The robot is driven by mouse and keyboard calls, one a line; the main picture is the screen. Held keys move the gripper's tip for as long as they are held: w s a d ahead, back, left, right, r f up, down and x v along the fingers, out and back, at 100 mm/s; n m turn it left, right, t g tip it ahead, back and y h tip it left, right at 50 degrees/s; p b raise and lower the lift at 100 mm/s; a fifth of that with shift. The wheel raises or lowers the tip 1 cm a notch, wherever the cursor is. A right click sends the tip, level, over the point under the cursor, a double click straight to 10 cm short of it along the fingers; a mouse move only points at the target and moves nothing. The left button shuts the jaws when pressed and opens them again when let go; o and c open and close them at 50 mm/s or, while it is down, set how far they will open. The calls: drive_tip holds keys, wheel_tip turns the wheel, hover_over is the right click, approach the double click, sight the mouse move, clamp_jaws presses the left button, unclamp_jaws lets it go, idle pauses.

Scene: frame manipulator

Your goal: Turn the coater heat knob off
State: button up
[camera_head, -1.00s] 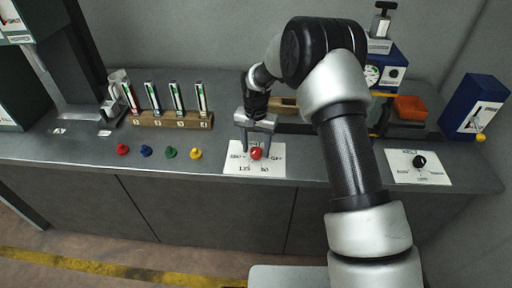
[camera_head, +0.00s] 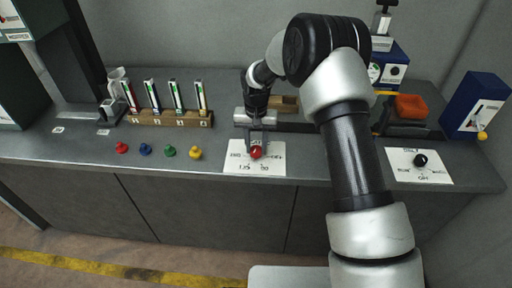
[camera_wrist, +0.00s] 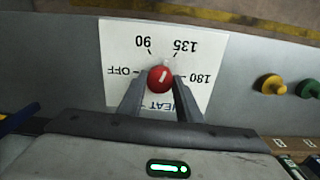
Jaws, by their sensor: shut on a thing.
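The heat knob (camera_head: 256,153) is a round red knob on a white dial plate (camera_head: 272,170) at the front of the counter. In the wrist view the red knob (camera_wrist: 160,79) sits amid the upside-down labels OFF, 90, 135 and 180, with HEAT partly hidden by a finger. Its white mark points up and slightly right, roughly toward 135 and away from OFF at the left. My gripper (camera_wrist: 160,84) is shut on the knob, one finger on each side. In the head view my gripper (camera_head: 257,147) reaches down over the plate.
Red (camera_head: 122,147), blue (camera_head: 145,149), green (camera_head: 169,151) and yellow (camera_head: 196,153) pegs stand left along the counter. A wooden rack (camera_head: 170,119) of vials is behind them. Another dial plate (camera_head: 432,176) with a black knob (camera_head: 420,160) lies right.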

sight(256, 149)
drive_tip(key=n+b, duration=0.1)
drive_tip(key=n, duration=1.1)
drive_tip(key=shift+n+b, duration=0.35)
drive_tip(key=shift+n, duration=0.05)
drive_tip(key=n, duration=0.4)
drive_tip(key=shift+n+p, duration=0.4)
drive_tip(key=shift+n, duration=1.8)
drive_tip(key=o, duration=1)
drive_tip(key=shift+o, duration=0.2)
wheel_tip(256, 149, up, 18)
drive_tip(key=shift+f+p, duration=0.25)
drive_tip(key=shift+p, duration=0.05)
